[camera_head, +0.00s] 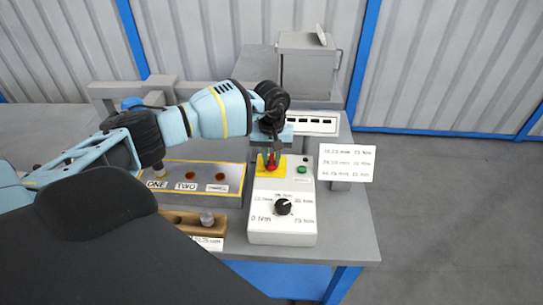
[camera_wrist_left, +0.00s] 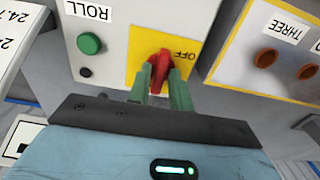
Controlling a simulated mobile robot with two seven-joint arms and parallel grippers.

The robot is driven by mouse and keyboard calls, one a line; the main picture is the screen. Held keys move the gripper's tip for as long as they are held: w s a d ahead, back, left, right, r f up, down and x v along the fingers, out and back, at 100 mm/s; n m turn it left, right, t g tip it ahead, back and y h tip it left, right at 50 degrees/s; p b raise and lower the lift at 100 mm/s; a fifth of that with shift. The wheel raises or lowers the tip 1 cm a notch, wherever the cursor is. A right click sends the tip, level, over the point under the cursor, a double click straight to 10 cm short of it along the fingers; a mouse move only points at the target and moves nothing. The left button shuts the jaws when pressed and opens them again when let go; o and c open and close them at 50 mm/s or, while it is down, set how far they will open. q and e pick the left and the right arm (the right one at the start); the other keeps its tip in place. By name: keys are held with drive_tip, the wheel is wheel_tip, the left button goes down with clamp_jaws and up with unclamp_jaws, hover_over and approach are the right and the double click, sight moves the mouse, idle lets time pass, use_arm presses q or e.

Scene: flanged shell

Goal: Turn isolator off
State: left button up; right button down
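The isolator is a red handle (camera_head: 271,161) on a yellow plate (camera_head: 259,167) at the back of the light grey control box (camera_head: 283,224). In the left wrist view the red handle (camera_wrist_left: 160,70) stands roughly upright in the picture, with the "OFF" label (camera_wrist_left: 187,56) on the yellow plate to its right, upside down. My left gripper (camera_head: 271,153) reaches down over the handle. In the left wrist view its green fingers (camera_wrist_left: 162,88) are close together, one on each side of the handle, and look shut on it. The fingers hide the handle's lower part. My right gripper is out of view.
A green button (camera_head: 302,170) and a black dial (camera_head: 283,206) are on the same box. A yellow-edged panel (camera_head: 200,178) with brown buttons stands to the left. A label sign (camera_head: 347,163) is to the right, and a grey machine (camera_head: 307,66) stands behind.

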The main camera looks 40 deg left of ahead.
use_arm(q)
clamp_jaws()
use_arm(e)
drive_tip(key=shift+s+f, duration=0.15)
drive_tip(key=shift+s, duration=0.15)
use_arm(q)
drive_tip(key=shift+n, duration=0.3)
drive_tip(key=n, duration=0.4)
drive_tip(key=shift+r+n, duration=0.1)
drive_tip(key=shift+n, duration=0.2)
drive_tip(key=n, duration=0.4)
drive_tip(key=shift+n+p, duration=0.3)
drive_tip(key=shift+p, duration=0.1)
drive_tip(key=n, duration=0.4)
drive_tip(key=shift+p, duration=0.4)
drive_tip(key=shift+n+p, duration=0.35)
drive_tip(key=shift+n, duration=1.65)
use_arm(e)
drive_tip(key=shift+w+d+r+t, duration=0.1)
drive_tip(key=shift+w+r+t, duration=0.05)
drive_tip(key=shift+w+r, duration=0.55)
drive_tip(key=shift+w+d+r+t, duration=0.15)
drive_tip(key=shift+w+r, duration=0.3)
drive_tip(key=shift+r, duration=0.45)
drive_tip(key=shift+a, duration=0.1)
